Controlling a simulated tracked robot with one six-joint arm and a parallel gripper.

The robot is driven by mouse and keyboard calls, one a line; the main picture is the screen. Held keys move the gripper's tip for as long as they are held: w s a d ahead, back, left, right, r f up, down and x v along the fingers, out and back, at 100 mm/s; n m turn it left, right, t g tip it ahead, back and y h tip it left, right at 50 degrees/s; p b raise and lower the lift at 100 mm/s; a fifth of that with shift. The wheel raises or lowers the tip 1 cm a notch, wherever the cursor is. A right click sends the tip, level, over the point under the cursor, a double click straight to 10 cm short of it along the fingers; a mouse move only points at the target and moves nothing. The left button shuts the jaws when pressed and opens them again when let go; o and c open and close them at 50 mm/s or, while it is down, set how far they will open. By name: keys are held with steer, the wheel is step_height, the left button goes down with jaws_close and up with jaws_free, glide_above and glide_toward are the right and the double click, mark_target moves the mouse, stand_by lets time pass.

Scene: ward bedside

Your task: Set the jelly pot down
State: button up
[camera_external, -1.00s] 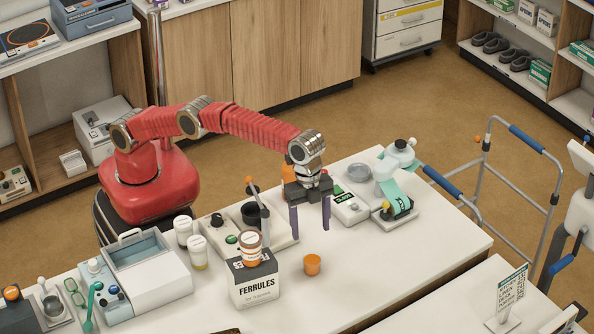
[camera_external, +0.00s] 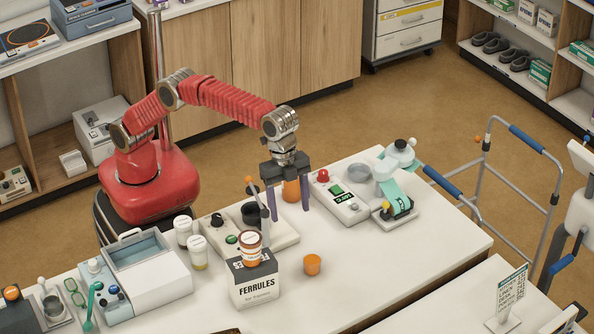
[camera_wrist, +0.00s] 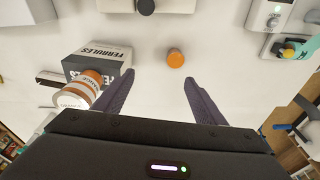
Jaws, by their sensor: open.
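A small orange pot, which I take to be the jelly pot (camera_external: 312,264), stands on the white table to the right of the FERRULES box. It also shows in the wrist view (camera_wrist: 176,57), ahead of and between the fingers, with nothing touching it. My gripper (camera_external: 288,210) is open and empty, held above the table behind and to the left of the pot. Its two dark purple fingers also show spread apart in the wrist view (camera_wrist: 160,78).
The FERRULES box (camera_external: 255,287) carries an orange and white jar (camera_external: 249,249). A panel with a black knob and lever (camera_external: 222,225) lies left of my gripper, an orange bottle (camera_external: 291,190) behind it. A grey device (camera_external: 340,197) sits right. The table right of the pot is clear.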

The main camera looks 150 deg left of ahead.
steer(key=s+d+r+t, duration=0.1)
steer(key=s+d+r, duration=0.25)
steer(key=s, duration=0.35)
steer(key=s+d+r, duration=0.2)
steer(key=s+d, duration=0.3)
steer(key=s, duration=0.2)
steer(key=s+d+r+t, duration=0.1)
steer(key=s+d+r, duration=0.2)
steer(key=s+d, duration=0.3)
steer(key=s+d+f, duration=0.1)
steer(key=s+f, duration=0.2)
steer(key=s, duration=0.4)
steer(key=s+d+f+n+t, duration=0.1)
steer(key=s+f, duration=0.3)
steer(key=s, duration=0.4)
steer(key=s+d+f, duration=0.3)
steer(key=s, duration=0.4)
steer(key=shift+s+f+t, duration=0.2)
steer(key=shift+s+t, duration=0.1)
